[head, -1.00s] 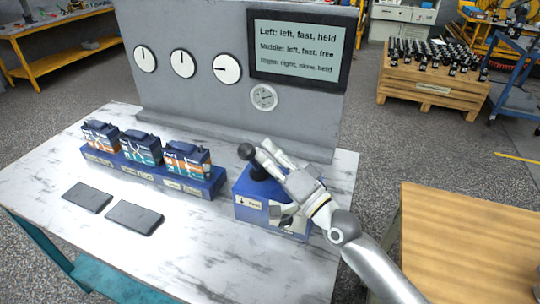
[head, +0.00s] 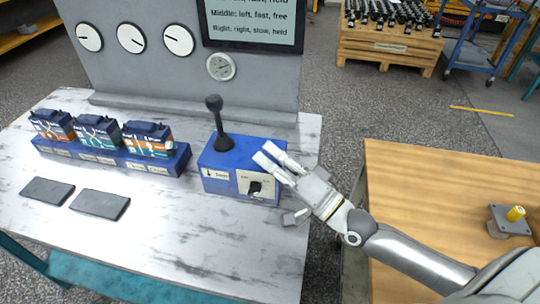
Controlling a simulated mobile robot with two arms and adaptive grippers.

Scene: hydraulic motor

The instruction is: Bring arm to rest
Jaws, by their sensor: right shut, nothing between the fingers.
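My right gripper (head: 269,154) is shut and empty. It is at the right side of the blue control box (head: 222,161), its fingertips pointing left over the box's right top edge. I cannot tell whether they touch it. A black lever (head: 218,122) with a round knob stands on top of the box, left of the fingers and apart from them. A dark knob (head: 254,188) sits on the white panel at the box's front. My left gripper is not in view.
Several valve blocks (head: 97,133) stand on a blue base at the left of the marble table (head: 190,235). Two dark plates (head: 100,204) lie in front. Gauges (head: 178,39) and a text screen (head: 252,22) are on the grey panel. A wooden table (head: 425,190) with a yellow-topped part (head: 514,215) is at right.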

